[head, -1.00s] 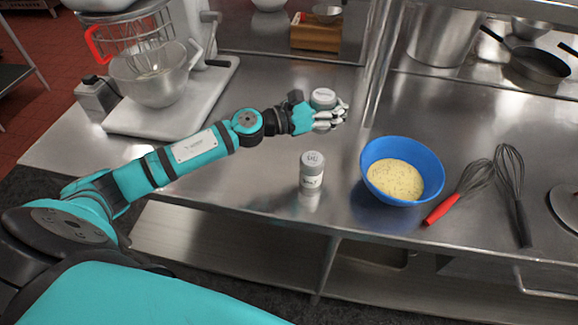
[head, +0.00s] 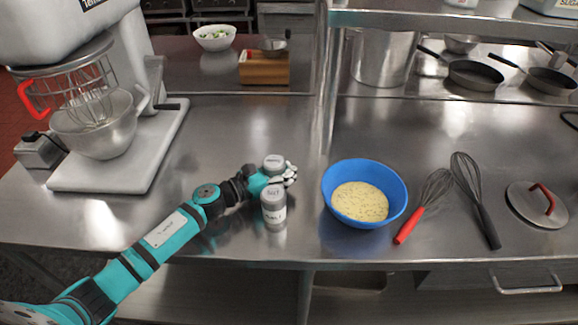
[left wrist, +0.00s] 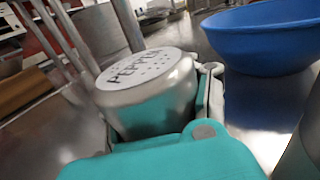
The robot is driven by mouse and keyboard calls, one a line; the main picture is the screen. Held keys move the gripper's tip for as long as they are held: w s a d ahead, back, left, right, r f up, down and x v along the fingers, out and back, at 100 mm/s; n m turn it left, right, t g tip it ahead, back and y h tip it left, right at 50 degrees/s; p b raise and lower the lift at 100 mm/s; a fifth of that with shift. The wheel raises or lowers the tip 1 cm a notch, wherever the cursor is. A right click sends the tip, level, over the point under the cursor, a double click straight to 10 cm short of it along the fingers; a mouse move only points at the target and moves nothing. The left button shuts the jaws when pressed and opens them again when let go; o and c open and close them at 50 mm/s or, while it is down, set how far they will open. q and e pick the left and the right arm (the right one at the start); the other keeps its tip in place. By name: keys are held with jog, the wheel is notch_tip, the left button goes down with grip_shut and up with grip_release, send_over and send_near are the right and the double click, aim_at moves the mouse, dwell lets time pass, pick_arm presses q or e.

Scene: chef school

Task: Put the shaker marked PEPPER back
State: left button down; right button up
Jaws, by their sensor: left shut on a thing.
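My left gripper (head: 287,176) is shut on the pepper shaker (head: 274,161), a metal shaker with a pale lid. In the left wrist view the lid of this shaker (left wrist: 147,68) reads PEPPER, and the shaker is slightly tilted in the picture. Fingers hide much of its body. A second, similar shaker (head: 273,208) stands upright on the counter, just in front of the gripper; its lettering is too small to read surely. I cannot tell whether the held shaker touches the counter. My right gripper is not in view.
A blue bowl (head: 328,190) of yellowish mix stands right of the gripper; whisks (head: 427,205) lie beyond it. A stand mixer (head: 110,120) stands left. A wooden box (head: 264,69) is behind, left of the shelf post (head: 326,90). Counter (head: 225,130) behind the gripper is clear.

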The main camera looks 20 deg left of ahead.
pick_arm(q)
jog(key=shift+f, duration=0.2)
jog(key=c, duration=0.7)
grip_release()
jog(key=shift+r, duration=0.1)
jog(key=shift+a+r, duration=0.1)
jog(key=shift+r, duration=0.05)
jog(key=b+v, duration=0.2)
jog(key=v, duration=0.4)
jog(key=shift+s+a, duration=0.1)
jog(key=shift+s, duration=0.25)
jog(key=shift+s+a, duration=0.25)
